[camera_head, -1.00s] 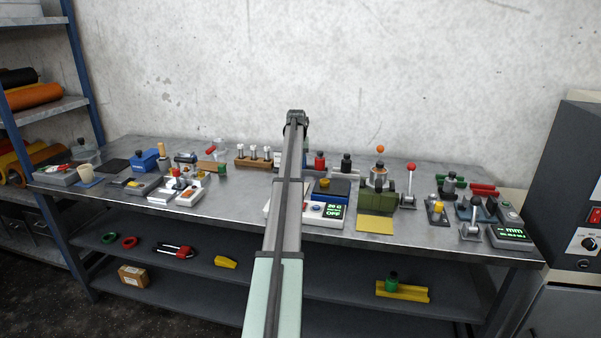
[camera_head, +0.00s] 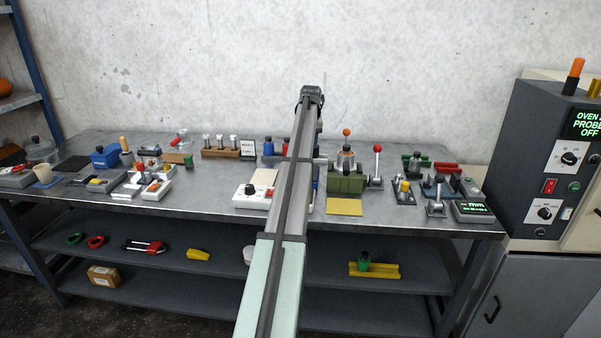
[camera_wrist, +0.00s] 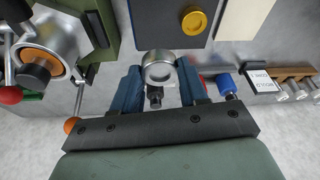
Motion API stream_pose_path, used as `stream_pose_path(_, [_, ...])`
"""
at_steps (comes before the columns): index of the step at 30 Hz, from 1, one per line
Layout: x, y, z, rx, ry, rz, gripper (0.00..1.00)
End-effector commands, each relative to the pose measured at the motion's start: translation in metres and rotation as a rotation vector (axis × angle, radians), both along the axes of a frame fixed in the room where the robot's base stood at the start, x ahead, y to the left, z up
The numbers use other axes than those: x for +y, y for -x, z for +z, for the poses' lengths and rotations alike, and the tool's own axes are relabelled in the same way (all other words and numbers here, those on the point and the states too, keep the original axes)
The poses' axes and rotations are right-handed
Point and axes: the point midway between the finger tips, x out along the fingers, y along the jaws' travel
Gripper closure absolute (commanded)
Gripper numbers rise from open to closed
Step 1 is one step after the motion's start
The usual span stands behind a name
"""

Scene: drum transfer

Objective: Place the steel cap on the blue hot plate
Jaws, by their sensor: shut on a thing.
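In the wrist view, my gripper (camera_wrist: 158,76) has its two blue fingers closed on a round steel cap (camera_wrist: 159,62), a short silver cylinder with a paler recessed face. The dark blue plate, which looks like the blue hot plate (camera_wrist: 160,22), lies just beyond the cap and carries a yellow disc (camera_wrist: 194,20). The cap overlaps the plate's edge in the picture; I cannot tell whether they touch. In the head view my arm hides the gripper, the cap and nearly all of the plate.
A green vise-like block (camera_head: 346,181) and a red-knobbed lever (camera_head: 376,165) stand right of my arm. A white box with a black knob (camera_head: 252,194) is left of it. Small bottles and a wooden rack (camera_head: 221,150) stand behind. A yellow mat (camera_head: 344,207) lies at the front.

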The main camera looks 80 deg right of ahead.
Motion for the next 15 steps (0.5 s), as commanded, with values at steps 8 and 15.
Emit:
stream_pose_path(8, [0.001,-0.001,-0.021,0.009,-0.004,0.034,0.93])
stream_pose_path(15, [0.001,-0.001,-0.058,0.009,-0.003,0.033,0.93])
